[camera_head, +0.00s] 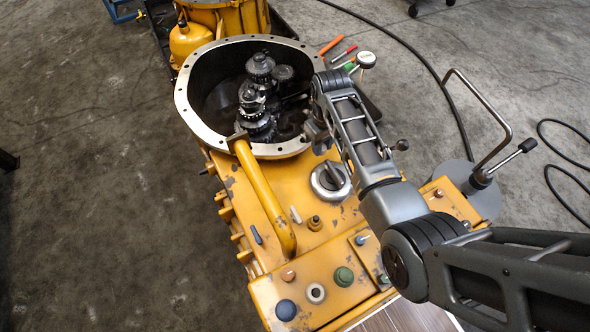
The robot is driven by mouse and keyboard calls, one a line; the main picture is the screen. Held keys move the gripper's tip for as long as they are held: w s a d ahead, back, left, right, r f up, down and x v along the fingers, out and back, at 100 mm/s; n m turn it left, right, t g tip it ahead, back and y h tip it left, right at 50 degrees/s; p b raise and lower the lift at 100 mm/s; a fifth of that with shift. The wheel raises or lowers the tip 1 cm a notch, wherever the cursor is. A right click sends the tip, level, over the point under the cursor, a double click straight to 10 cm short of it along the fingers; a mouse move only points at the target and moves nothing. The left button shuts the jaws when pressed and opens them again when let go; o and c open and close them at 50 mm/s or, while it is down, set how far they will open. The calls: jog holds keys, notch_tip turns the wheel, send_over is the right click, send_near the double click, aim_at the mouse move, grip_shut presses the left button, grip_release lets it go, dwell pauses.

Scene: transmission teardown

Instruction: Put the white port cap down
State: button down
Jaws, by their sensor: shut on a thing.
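My gripper (316,132) hangs at the end of my arm beside the right rim of the round bell housing, above the far end of the yellow transmission case (262,190). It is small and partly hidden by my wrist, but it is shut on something. The white port cap is not clearly visible; what I hold is mostly hidden. A pale ring with an open dark hole (316,294) sits on the near part of the case. Nearby are a blue cap (286,309), an orange cap (288,274) and a green cap (344,276).
The bell housing (185,98) holds dark gears (258,95). A yellow pipe (264,196) crosses the case. A silver round knob (330,180), a small white piece (295,214) and a blue peg (257,234) are on top. Bent metal lever (492,100) stands right.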

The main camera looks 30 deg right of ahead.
jog(key=a+f, duration=0.1)
jog(key=a, duration=0.1)
jog(key=w+a+f+b, duration=0.1)
jog(key=a+f, duration=0.1)
jog(key=a, duration=0.1)
jog(key=a+f, duration=0.1)
jog(key=a, duration=0.1)
jog(key=shift+w+a+f, duration=0.2)
jog(key=shift+w+f, duration=0.15)
jog(key=shift+f+b, duration=0.9)
jog(key=shift+f, duration=1.05)
jog(key=shift+f, duration=0.2)
jog(key=c, duration=0.9)
grip_release()
jog(key=shift+r, duration=0.1)
jog(key=shift+o, duration=0.2)
notch_tip(320, 180, up, 12)
jog(key=p, duration=0.3)
jog(key=shift+r, duration=0.15)
